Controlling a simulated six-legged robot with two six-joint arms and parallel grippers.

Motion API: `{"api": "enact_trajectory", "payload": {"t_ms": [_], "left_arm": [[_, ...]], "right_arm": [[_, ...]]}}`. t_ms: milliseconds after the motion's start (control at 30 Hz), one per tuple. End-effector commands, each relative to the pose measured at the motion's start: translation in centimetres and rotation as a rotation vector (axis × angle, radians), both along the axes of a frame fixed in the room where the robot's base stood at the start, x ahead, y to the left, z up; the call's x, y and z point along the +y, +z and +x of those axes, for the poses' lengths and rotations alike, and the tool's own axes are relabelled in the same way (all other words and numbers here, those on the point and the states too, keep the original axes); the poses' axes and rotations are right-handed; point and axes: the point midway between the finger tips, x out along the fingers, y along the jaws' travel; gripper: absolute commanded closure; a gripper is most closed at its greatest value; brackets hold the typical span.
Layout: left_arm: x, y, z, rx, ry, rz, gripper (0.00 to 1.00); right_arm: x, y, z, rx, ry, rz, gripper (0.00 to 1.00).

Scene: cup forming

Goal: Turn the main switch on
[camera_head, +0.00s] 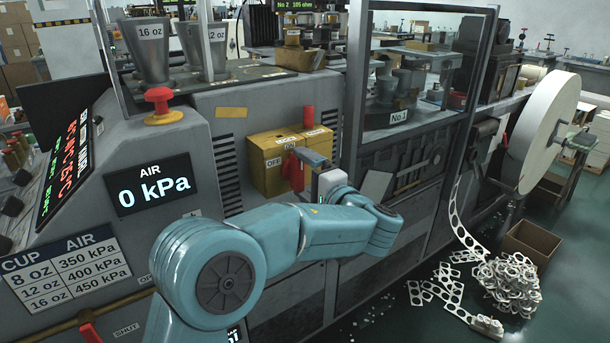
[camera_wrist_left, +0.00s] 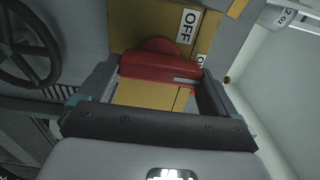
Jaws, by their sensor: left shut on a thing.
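The main switch is a yellow box (camera_head: 262,165) on the machine's front, with a red handle (camera_head: 293,172). It carries an OFF label on its left and an ON label above the handle. My left gripper (camera_head: 311,162) is at the box, shut on the red handle. In the left wrist view, the red handle (camera_wrist_left: 160,66) lies across between the two fingers of my gripper (camera_wrist_left: 160,88), with the OFF label beside it. A second label there is partly cut off by the handle and finger. The handle's exact angle is partly hidden by my gripper.
A red mushroom button (camera_head: 158,97) sits on the console, left of the box. An AIR display (camera_head: 154,190) reads 0 kPa. A glazed guard frame (camera_head: 412,70) stands right of the box. Punched scrap (camera_head: 508,283) lies on the floor near a cardboard box (camera_head: 531,241).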

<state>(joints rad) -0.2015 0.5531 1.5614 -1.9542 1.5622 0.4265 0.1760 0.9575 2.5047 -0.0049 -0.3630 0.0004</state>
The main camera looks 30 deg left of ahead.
Motion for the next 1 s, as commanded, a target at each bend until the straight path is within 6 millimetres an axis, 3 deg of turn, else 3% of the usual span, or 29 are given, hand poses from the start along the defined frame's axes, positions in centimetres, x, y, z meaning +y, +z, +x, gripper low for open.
{"api": "enact_trajectory", "payload": {"t_ms": [67,100,133,667,767,1000], "left_arm": [[0.1,0.4,0.0,-0.005,0.0,0.006,0.39],[0.1,0.4,0.0,-0.005,0.0,0.006,0.02],[0.2,0.4,0.0,-0.005,0.001,0.005,0.0],[-0.4,0.1,-0.1,-0.001,-0.001,0.002,0.0],[-1.8,0.1,-0.7,-0.002,-0.004,0.002,0.0],[-7.6,0.0,-3.0,-0.002,-0.005,0.002,0.0]], "right_arm": [[0.0,0.1,0.0,0.0,0.0,0.0,0.57],[0.0,0.1,0.0,0.0,0.0,0.0,0.57],[0.0,0.1,0.0,0.0,0.0,0.0,0.57],[0.0,-0.1,0.0,0.0,0.0,0.0,0.57],[0.0,-0.2,0.0,0.0,0.0,0.0,0.57],[0.0,-0.6,0.0,0.0,0.0,0.0,0.57]]}}
